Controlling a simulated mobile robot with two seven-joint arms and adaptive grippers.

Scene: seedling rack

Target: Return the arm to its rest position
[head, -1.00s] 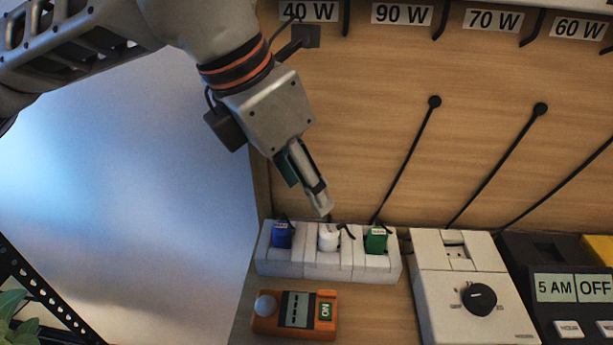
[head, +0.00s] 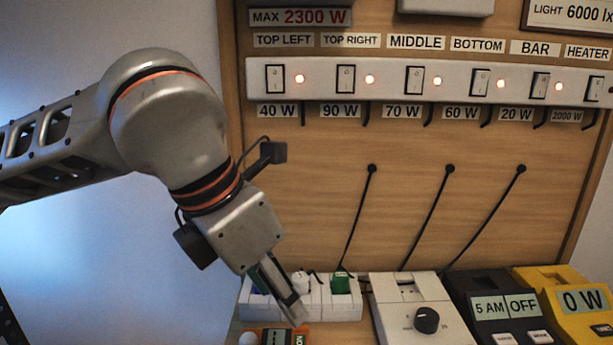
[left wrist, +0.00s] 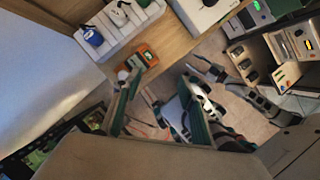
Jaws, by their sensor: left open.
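My left arm comes in from the left in the head view. Its gripper (head: 297,318) points down in front of the white socket strip (head: 345,312), over the orange device (head: 265,334). In the left wrist view the fingers of this gripper (left wrist: 158,106) are spread apart with nothing between them. The strip (left wrist: 125,38) holds a blue plug (left wrist: 94,37) and a white plug (left wrist: 117,14). The white plug (head: 301,282) and a green plug (head: 340,283) show in the head view; the gripper largely hides the blue one there.
A white dial box (head: 420,295), a black timer (head: 490,285) reading 5 AM and OFF, and a yellow meter (head: 565,285) reading 0 W stand to the right. A panel of lit switches (head: 390,80) is on the wooden board. The board's middle is clear except for thin cables.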

